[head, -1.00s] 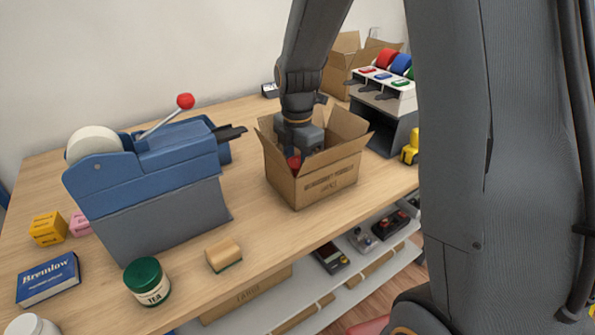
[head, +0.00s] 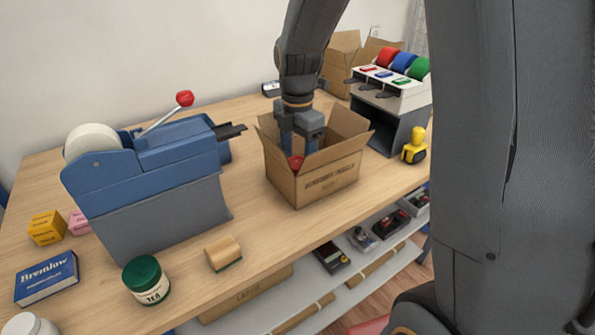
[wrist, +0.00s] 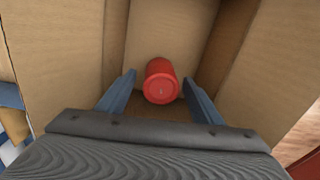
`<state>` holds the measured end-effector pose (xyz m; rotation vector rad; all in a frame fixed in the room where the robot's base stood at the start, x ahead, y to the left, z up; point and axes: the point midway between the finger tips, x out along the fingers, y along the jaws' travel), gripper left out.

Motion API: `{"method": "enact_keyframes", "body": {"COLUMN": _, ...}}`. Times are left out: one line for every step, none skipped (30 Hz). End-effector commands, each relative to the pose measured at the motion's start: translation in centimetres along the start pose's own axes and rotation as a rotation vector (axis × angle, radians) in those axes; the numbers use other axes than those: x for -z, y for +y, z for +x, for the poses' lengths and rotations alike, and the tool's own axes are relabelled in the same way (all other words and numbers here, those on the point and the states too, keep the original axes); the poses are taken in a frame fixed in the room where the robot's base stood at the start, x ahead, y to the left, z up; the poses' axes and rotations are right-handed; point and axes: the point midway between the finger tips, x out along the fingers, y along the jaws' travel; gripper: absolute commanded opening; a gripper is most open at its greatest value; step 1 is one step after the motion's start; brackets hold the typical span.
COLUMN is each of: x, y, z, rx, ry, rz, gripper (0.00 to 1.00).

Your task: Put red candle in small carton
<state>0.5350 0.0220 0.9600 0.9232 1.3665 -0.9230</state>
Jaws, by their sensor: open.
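The small carton (head: 318,184) stands open on the counter with its flaps up. The red candle (wrist: 161,81) is inside the carton, seen from above in the wrist view. In the head view only a bit of the red candle (head: 296,162) shows past the carton's rim. My gripper (wrist: 160,92) reaches into the carton from above, its two blue fingers apart on either side of the candle, with a gap visible at each side. In the head view my gripper (head: 298,150) is partly hidden by the carton's walls.
A blue tape dispenser (head: 145,165) with a red-knobbed lever stands left of the carton. A tape rack (head: 395,95) and a yellow item (head: 415,147) stand to the right. A sponge (head: 223,252) and a green-lidded tea jar (head: 146,280) lie in front. Bare counter surrounds the carton's left side.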

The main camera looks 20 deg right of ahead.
Motion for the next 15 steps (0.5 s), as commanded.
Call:
{"method": "enact_keyframes", "body": {"x": -0.1, "y": 0.2, "z": -1.2, "rx": -0.006, "ry": -0.002, "rz": 0.000, "gripper": 0.60}}
{"method": "enact_keyframes", "body": {"x": -0.1, "y": 0.2, "z": -1.8, "rx": -0.007, "ry": -0.003, "rz": 0.000, "gripper": 0.60}}
{"method": "enact_keyframes", "body": {"x": -0.1, "y": 0.2, "z": -2.7, "rx": -0.007, "ry": -0.002, "rz": 0.000, "gripper": 0.60}}
{"method": "enact_keyframes", "body": {"x": -0.1, "y": 0.2, "z": -3.3, "rx": -0.007, "ry": -0.002, "rz": 0.000, "gripper": 0.60}}
{"method": "enact_keyframes", "body": {"x": -0.1, "y": 0.2, "z": -3.9, "rx": -0.007, "ry": -0.002, "rz": 0.000, "gripper": 0.60}}
{"method": "enact_keyframes", "body": {"x": -0.1, "y": 0.1, "z": -4.7, "rx": -0.005, "ry": -0.002, "rz": 0.000, "gripper": 0.60}}
{"method": "enact_keyframes", "body": {"x": -0.1, "y": 0.2, "z": -5.3, "rx": -0.006, "ry": -0.002, "rz": 0.000, "gripper": 0.60}}
{"method": "enact_keyframes", "body": {"x": -0.1, "y": 0.2, "z": -5.8, "rx": -0.006, "ry": -0.002, "rz": 0.000, "gripper": 0.60}}
{"method": "enact_keyframes", "body": {"x": -0.1, "y": 0.2, "z": -6.4, "rx": -0.005, "ry": -0.002, "rz": 0.000, "gripper": 0.60}}
{"method": "enact_keyframes", "body": {"x": 0.0, "y": 0.1, "z": -6.9, "rx": -0.004, "ry": -0.002, "rz": 0.000, "gripper": 0.60}}
{"method": "enact_keyframes", "body": {"x": 0.0, "y": 0.1, "z": -7.3, "rx": -0.004, "ry": -0.001, "rz": 0.000, "gripper": 0.60}}
{"method": "enact_keyframes", "body": {"x": 0.0, "y": 0.1, "z": -7.7, "rx": -0.004, "ry": -0.001, "rz": 0.000, "gripper": 0.60}}
{"method": "enact_keyframes", "body": {"x": 0.0, "y": 0.1, "z": -8.0, "rx": -0.003, "ry": -0.001, "rz": 0.000, "gripper": 0.60}}
{"method": "enact_keyframes", "body": {"x": 0.0, "y": 0.1, "z": -8.2, "rx": -0.002, "ry": -0.001, "rz": 0.000, "gripper": 0.60}}
{"method": "enact_keyframes", "body": {"x": 0.0, "y": 0.1, "z": -8.5, "rx": -0.003, "ry": -0.001, "rz": 0.000, "gripper": 0.60}}
